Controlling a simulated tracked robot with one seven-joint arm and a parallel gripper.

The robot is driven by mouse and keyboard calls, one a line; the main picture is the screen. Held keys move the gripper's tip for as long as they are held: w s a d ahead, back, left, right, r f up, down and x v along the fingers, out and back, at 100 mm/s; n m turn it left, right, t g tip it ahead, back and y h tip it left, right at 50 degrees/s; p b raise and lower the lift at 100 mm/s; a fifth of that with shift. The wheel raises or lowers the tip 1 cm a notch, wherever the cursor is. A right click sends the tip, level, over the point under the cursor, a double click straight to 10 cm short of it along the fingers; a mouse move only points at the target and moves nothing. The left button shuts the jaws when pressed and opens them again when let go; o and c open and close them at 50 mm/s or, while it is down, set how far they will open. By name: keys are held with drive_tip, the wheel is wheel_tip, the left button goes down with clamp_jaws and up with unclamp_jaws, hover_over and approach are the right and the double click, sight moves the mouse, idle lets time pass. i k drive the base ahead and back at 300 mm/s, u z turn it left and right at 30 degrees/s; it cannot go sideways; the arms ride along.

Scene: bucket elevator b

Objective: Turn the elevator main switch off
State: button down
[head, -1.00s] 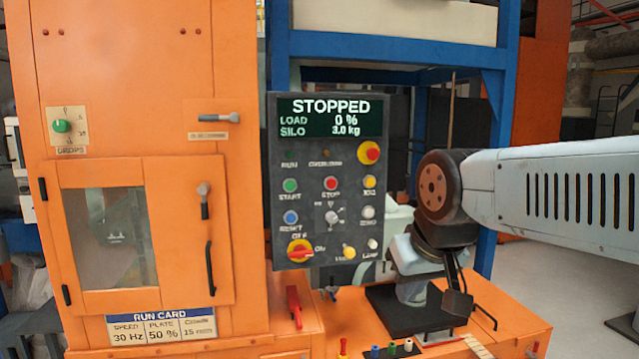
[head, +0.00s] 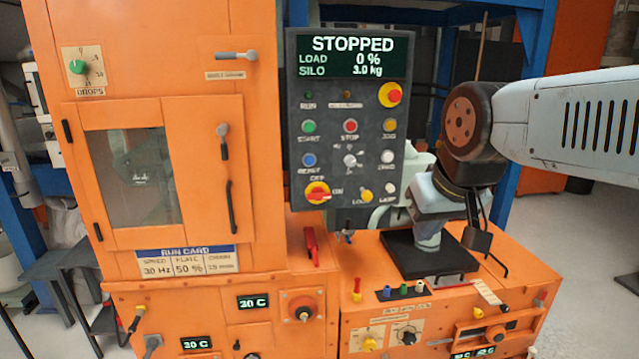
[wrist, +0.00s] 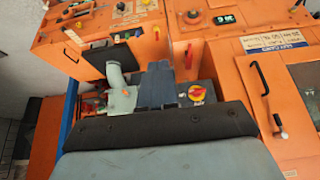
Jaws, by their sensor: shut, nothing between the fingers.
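The main switch (head: 318,193) is a yellow disc with a red handle at the lower left of the dark control panel (head: 294,140). OFF is marked above it and ON to its right; the handle lies roughly level, towards ON. The switch also shows in the wrist view (wrist: 197,92), where the scene appears upside down. My gripper (wrist: 160,68) shows there as a dark blue-grey block beside the switch in the picture. It is shut with nothing held. I cannot tell its distance from the switch. In the head view my arm enters from the right; the fingers are not clear.
The lit display (head: 352,57) reads STOPPED, load 0 %, silo 3.0 kg. Several buttons and a red emergency knob (head: 390,95) crowd the panel. A red lever (head: 312,246) stands below it. A grey spout (head: 428,225) on a black plate (head: 455,262) stands right of the panel.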

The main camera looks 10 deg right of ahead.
sight(318, 194)
drive_tip(key=z, duration=0.9)
drive_tip(key=k, duration=1.35)
drive_tip(key=u, duration=0.4)
drive_tip(key=i, duration=1)
drive_tip(key=z, duration=0.05)
